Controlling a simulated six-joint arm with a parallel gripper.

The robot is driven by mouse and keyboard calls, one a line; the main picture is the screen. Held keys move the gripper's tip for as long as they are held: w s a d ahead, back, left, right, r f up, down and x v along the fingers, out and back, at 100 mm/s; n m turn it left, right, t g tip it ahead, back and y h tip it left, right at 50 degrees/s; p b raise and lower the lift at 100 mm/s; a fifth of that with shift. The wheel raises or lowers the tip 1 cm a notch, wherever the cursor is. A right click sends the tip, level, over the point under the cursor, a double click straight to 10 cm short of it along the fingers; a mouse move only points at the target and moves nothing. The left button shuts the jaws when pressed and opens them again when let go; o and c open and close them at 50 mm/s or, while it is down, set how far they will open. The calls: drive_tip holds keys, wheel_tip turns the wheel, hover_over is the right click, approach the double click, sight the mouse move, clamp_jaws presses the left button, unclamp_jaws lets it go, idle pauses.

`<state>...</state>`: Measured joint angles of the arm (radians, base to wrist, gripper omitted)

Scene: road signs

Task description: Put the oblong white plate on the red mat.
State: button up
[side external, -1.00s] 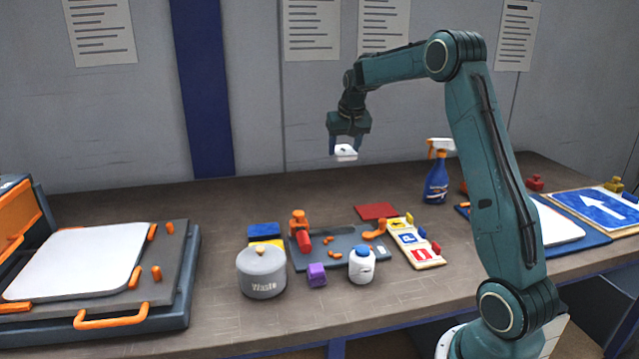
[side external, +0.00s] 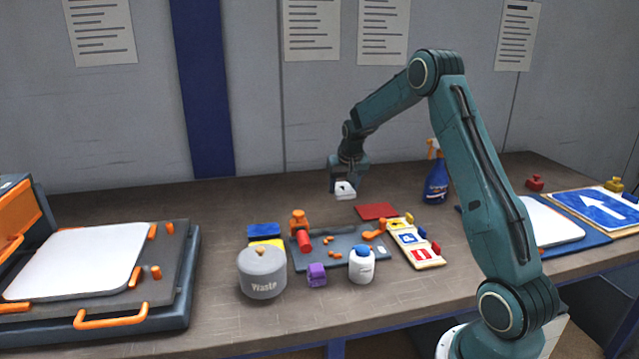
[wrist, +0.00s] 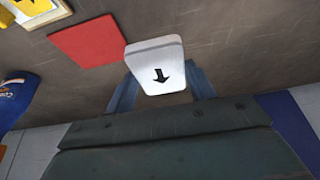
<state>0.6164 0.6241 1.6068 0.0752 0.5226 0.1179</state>
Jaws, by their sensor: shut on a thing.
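My gripper (side external: 346,186) is shut on the oblong white plate (side external: 345,191), which has a black arrow on its face. The plate also shows in the wrist view (wrist: 157,64), held between the two blue-grey fingers. It is held above the bench, up and to the left of the red mat in the side view. The red mat (side external: 377,211) lies flat and bare on the bench. In the wrist view the mat (wrist: 88,42) shows just left of the plate. The exact height of the plate over the bench is hard to tell.
A blue spray bottle (side external: 436,175) stands right of the mat. In front of the mat are a grey tray (side external: 340,242) with orange parts and a board of small signs (side external: 415,243). A grey waste pot (side external: 262,271) stands front left.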

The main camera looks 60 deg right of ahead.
sight(346, 194)
drive_tip(key=shift+f, duration=4)
drive_tip(key=shift+f, duration=0.15)
drive_tip(key=o, duration=1)
drive_tip(key=v, duration=1.1)
drive_tip(key=shift+w, duration=0.1)
drive_tip(key=shift+s+a+r, duration=0.15)
drive_tip(key=shift+s+r, duration=0.05)
drive_tip(key=shift+r, duration=0.4)
